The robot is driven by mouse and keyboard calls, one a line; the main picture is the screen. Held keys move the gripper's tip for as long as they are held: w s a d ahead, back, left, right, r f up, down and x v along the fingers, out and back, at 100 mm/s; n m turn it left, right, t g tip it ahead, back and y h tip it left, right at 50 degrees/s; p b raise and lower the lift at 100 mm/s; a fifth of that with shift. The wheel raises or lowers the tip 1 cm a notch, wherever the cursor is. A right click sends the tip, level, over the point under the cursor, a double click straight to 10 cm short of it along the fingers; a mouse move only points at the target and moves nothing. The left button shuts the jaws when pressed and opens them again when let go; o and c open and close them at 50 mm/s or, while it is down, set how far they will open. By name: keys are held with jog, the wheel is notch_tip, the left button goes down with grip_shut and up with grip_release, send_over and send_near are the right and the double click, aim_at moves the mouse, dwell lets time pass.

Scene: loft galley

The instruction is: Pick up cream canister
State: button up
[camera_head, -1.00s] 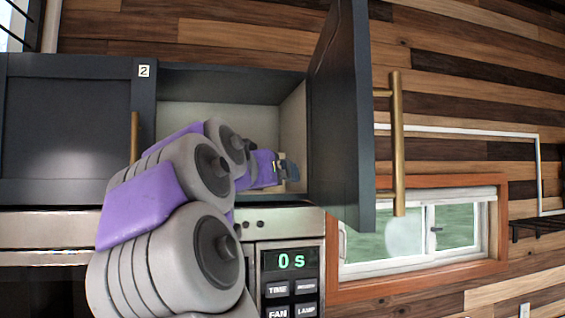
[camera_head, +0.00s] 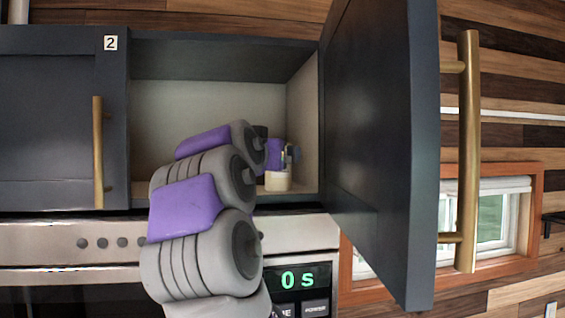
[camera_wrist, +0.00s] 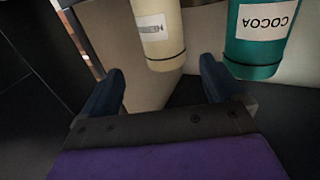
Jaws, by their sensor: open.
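The cream canister (camera_wrist: 158,38) is at the top middle of the wrist view, with a dark ring near its lower end in the picture and a pale label. In the head view its pale lower part (camera_head: 278,181) shows on the cabinet floor, partly covered by my gripper (camera_head: 291,156). In the wrist view my gripper (camera_wrist: 162,68) is open, with dark blue fingers spread left and right. The canister lies in line with the gap between them. I cannot tell how far it reaches between the fingers. Nothing is held.
A teal canister (camera_wrist: 255,38) labelled COCOA, upside down in the picture, stands close by on the right. The open cabinet (camera_head: 205,105) surrounds my gripper. Its dark door (camera_head: 375,150) hangs open on the right. A microwave front (camera_head: 90,240) is below.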

jog(key=w, duration=0.1)
jog(key=w+a+p, duration=0.1)
jog(key=w, duration=0.1)
jog(key=shift+w+a, duration=0.1)
jog(key=shift+a, duration=0.05)
jog(key=shift+w, duration=0.25)
jog(key=w+d, duration=0.1)
jog(key=w+d+p, duration=0.1)
jog(key=w, duration=0.1)
jog(key=w+d+p, duration=0.1)
jog(key=w, duration=0.1)
jog(key=shift+r, duration=0.15)
jog(key=shift+w+a, duration=0.1)
jog(key=shift+w, duration=0.15)
jog(key=shift+s+a, duration=0.15)
jog(key=shift+a, duration=0.6)
jog(key=shift+c, duration=1.4)
jog(key=shift+d, duration=0.15)
jog(key=c, duration=0.3)
jog(key=shift+d, duration=0.45)
jog(key=c, duration=0.5)
jog(key=shift+c, duration=0.5)
jog(key=shift+a, duration=0.1)
